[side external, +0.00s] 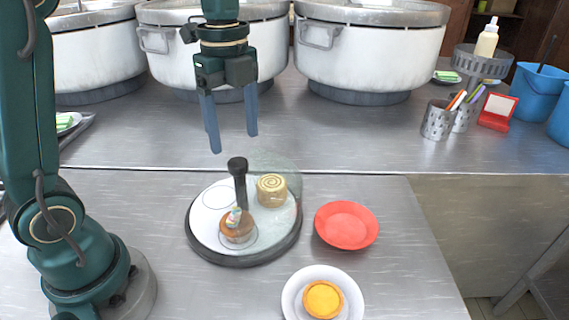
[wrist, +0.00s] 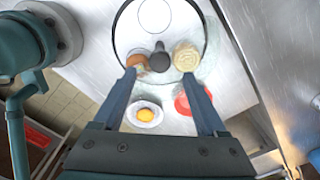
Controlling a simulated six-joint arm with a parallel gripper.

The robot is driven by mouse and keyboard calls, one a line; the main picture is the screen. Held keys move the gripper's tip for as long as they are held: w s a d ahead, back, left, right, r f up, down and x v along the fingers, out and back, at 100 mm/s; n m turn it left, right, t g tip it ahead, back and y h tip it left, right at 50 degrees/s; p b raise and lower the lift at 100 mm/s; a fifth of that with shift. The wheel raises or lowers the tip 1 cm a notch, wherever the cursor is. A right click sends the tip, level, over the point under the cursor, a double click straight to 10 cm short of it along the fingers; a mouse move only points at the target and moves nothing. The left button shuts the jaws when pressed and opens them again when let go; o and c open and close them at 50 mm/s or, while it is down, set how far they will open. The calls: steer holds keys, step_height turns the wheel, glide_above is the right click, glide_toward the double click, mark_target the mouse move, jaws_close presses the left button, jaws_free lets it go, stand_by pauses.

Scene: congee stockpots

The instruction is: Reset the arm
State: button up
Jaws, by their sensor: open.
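My gripper (side external: 232,140) hangs open and empty above the round stand, its two blue-grey fingers pointing down; it also shows in the wrist view (wrist: 166,104). The round white stand (side external: 208,236) has a dark rim and a black knobbed post (side external: 238,172). A transparent cover appears around its right part. On the stand are a brown muffin (side external: 238,228) with a pale topping and a swirl-topped roll (side external: 271,190). Both show in the wrist view, the muffin partly behind a finger.
A red plate (side external: 346,225) is empty to the right of the stand. A white plate (side external: 293,299) holds a yellow tart (side external: 322,299) in front. Large stockpots (side external: 370,60) line the back. A utensil holder (side external: 437,120), blue buckets (side external: 540,90) and a bottle (side external: 487,40) stand at right.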

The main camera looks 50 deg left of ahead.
steer(key=shift+d+r, duration=0.1)
steer(key=shift+r, duration=0.25)
steer(key=s+d+f+n+t, duration=0.1)
steer(key=s+n+t, duration=0.1)
steer(key=s+n, duration=0.3)
steer(key=s+d+f+n+t, duration=0.1)
steer(key=s+n, duration=0.4)
steer(key=n, duration=0.8)
steer(key=d+t, duration=0.1)
steer(key=t, duration=0.1)
steer(key=shift+s+d+f+t, duration=0.2)
steer(key=shift+s+f+t, duration=0.05)
steer(key=shift+s+t, duration=0.1)
